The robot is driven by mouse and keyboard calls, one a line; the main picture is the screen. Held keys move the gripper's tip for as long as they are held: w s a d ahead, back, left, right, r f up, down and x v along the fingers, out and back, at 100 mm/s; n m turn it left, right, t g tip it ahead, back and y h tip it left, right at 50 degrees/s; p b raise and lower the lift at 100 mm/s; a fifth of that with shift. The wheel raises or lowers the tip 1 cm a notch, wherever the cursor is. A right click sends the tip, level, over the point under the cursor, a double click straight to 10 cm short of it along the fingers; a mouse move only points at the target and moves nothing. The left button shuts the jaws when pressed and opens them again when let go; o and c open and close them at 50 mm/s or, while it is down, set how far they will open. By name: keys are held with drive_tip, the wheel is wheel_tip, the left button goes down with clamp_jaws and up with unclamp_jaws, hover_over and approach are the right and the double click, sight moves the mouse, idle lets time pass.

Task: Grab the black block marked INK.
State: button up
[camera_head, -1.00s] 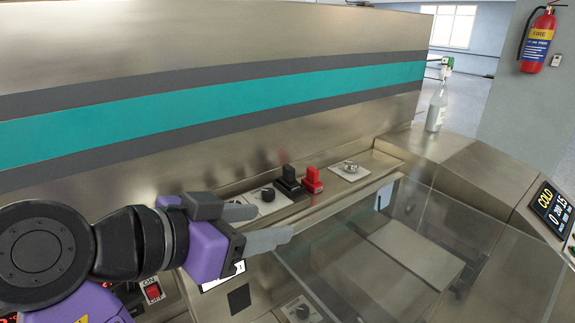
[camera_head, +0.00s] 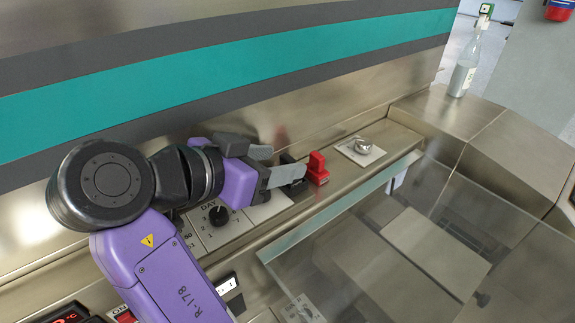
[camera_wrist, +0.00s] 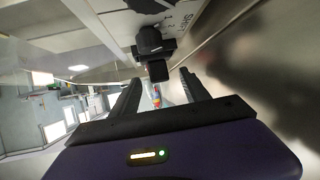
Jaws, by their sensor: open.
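The black block (camera_head: 287,158) stands on the steel ledge, just left of the red block (camera_head: 317,168). In the head view my gripper's fingers partly cover it, and no INK marking is readable. My gripper (camera_head: 288,163) is open and empty, with its two grey fingers pointing right at the black block.
A black knob (camera_head: 218,214) on a white plate sits left of the blocks. The steel wall with a teal stripe (camera_head: 200,88) rises close behind. A clear cover (camera_head: 400,240) lies in front; a bottle (camera_head: 466,68) stands far right.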

sight(284, 161)
drive_tip(key=shift+p+x, duration=0.3)
drive_tip(key=shift+x, duration=1.2)
clamp_jaws()
drive_tip(key=shift+r, duration=0.15)
